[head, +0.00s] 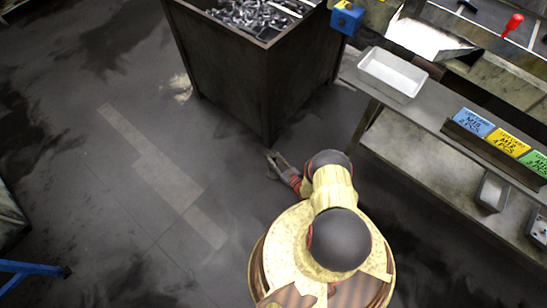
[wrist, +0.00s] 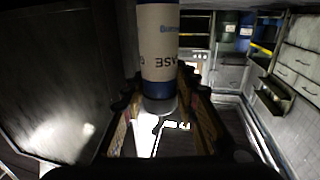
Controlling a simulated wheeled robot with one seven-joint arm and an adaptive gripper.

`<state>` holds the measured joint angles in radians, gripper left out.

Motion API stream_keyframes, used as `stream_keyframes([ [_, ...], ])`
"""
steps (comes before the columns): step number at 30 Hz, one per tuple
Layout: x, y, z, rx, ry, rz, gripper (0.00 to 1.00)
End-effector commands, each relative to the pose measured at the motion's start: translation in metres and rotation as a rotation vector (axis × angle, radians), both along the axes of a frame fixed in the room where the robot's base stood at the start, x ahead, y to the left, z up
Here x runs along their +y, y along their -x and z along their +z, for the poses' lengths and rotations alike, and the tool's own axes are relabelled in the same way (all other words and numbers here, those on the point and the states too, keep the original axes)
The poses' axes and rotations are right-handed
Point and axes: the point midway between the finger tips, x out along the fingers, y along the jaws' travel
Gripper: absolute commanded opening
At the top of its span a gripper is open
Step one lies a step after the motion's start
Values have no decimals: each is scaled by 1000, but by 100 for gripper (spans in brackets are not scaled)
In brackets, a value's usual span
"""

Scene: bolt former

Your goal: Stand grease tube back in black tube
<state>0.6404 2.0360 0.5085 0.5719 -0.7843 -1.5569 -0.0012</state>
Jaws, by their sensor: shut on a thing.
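In the head view my gripper is low beside the dark metal bin, and I cannot make out the tube there. I cannot pick out the black tube in either view.
A large dark bin (head: 215,70) of metal parts stands just beyond my gripper. To the right is a grey bench (head: 430,115) with a white tray (head: 392,73) and coloured label cards (head: 505,141). The floor at left (head: 110,190) is open. A blue bar (head: 30,268) shows lower left.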

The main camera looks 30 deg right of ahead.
Motion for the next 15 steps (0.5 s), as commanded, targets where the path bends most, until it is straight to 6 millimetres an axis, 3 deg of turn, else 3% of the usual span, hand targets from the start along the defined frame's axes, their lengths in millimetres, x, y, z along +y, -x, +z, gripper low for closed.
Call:
stream_keyframes([
  [11,0,0,-1,-1,0,0,0],
  [12,0,0,-1,-1,0,0,32],
  [15,0,0,-1,-1,0,0,37],
])
